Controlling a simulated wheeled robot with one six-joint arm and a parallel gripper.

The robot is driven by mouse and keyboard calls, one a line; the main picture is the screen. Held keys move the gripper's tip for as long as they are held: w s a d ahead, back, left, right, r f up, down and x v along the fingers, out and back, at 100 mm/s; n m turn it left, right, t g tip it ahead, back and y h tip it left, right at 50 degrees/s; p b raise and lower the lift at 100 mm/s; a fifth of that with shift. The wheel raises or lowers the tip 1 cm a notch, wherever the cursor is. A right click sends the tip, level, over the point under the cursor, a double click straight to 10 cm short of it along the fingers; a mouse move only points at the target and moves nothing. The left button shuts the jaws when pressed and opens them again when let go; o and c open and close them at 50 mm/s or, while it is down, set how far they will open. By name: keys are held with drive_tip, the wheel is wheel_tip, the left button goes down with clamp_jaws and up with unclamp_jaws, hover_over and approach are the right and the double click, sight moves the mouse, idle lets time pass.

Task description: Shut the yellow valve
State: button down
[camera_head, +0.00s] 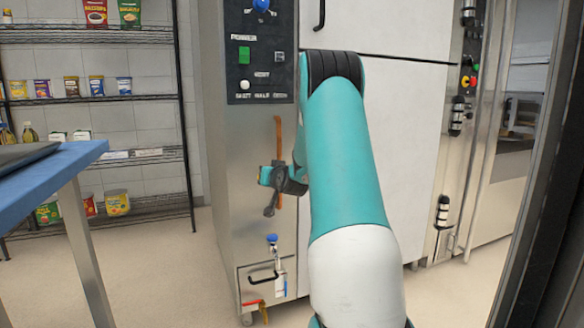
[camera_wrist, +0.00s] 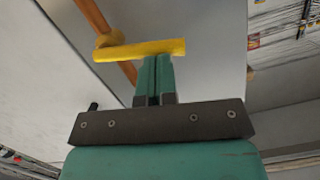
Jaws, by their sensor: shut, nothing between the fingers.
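The yellow valve is a yellow lever (camera_wrist: 150,49) on an orange pipe (camera_wrist: 92,16) in the wrist view. The lever lies level across the picture, at an angle to the pipe, with its hub at the left. My gripper (camera_wrist: 154,62) is shut and empty, its teal fingertips right at the lever's lower edge; I cannot tell whether they touch. In the head view the pipe (camera_head: 278,135) runs upright on the oven's steel front. My gripper (camera_head: 265,176) is beside it at the left, and the lever is mostly hidden there.
A control panel (camera_head: 258,55) is above the pipe. Below are a blue-knobbed tap (camera_head: 272,240) and a red lever (camera_head: 253,304). A blue-topped table (camera_head: 60,170) stands at the left, before a wire shelf (camera_head: 155,205) of groceries. The floor between is clear.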

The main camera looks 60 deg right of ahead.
drive_tip(key=d+r+p+v, duration=0.1)
drive_tip(key=r+p+v, duration=0.1)
drive_tip(key=v, duration=1.1)
drive_tip(key=shift+r, duration=0.35)
drive_tip(key=shift+d, duration=0.1)
